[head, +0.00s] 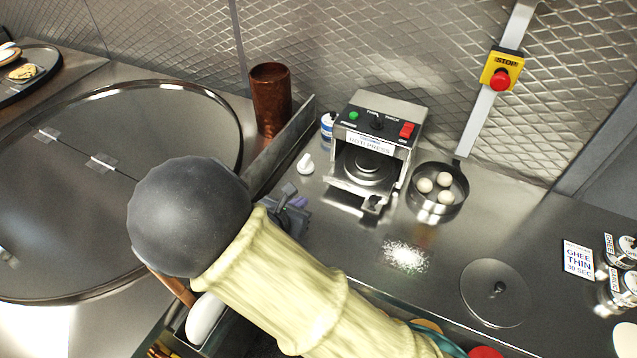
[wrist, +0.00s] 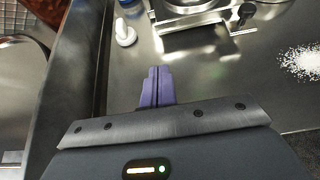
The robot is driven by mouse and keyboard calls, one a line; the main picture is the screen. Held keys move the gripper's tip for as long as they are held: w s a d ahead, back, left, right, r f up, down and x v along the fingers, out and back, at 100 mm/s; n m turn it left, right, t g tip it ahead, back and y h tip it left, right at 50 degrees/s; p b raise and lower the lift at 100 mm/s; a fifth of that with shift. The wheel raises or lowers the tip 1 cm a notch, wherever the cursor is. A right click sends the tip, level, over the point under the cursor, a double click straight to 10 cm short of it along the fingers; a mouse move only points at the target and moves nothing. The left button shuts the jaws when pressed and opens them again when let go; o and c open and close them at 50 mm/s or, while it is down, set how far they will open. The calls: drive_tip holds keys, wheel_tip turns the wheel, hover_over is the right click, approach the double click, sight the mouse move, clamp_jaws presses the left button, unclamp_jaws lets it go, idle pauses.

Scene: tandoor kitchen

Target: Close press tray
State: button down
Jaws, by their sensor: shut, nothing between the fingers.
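The roti press (head: 378,118) is a small steel box with a green button, a dark knob and a red switch. Its tray (head: 345,197) sticks out of the front opening, with a round metal plate (head: 365,166) inside and a dark handle (head: 373,204) at the front right. In the wrist view the tray's front edge (wrist: 190,20) and handle (wrist: 243,15) show at the top. My gripper (head: 298,202) is left of the tray and apart from it. Its purple fingers (wrist: 157,85) are shut together and empty, above the counter.
A raised metal divider (head: 280,145) runs left of my gripper. A small white knob-like object (head: 305,164) stands between divider and press. A pan with white balls (head: 437,190) is right of the press. Spilled white powder (head: 405,256) lies in front; the counter between is clear.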

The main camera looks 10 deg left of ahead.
drive_tip(key=x, duration=0.7)
drive_tip(key=shift+w+d+f+p, duration=0.15)
drive_tip(key=shift+w+p, duration=0.1)
drive_tip(key=shift+p, duration=0.15)
drive_tip(key=shift+w+d+f+p, duration=0.1)
drive_tip(key=shift+w+d+p, duration=0.1)
drive_tip(key=shift+w, duration=0.45)
drive_tip(key=shift+w+d+r+p, duration=0.1)
drive_tip(key=shift+w+d+p, duration=0.1)
drive_tip(key=shift+w, duration=0.5)
drive_tip(key=shift+w+d+f+p, duration=0.1)
drive_tip(key=shift+w+d+p, duration=0.1)
drive_tip(key=shift+w, duration=0.45)
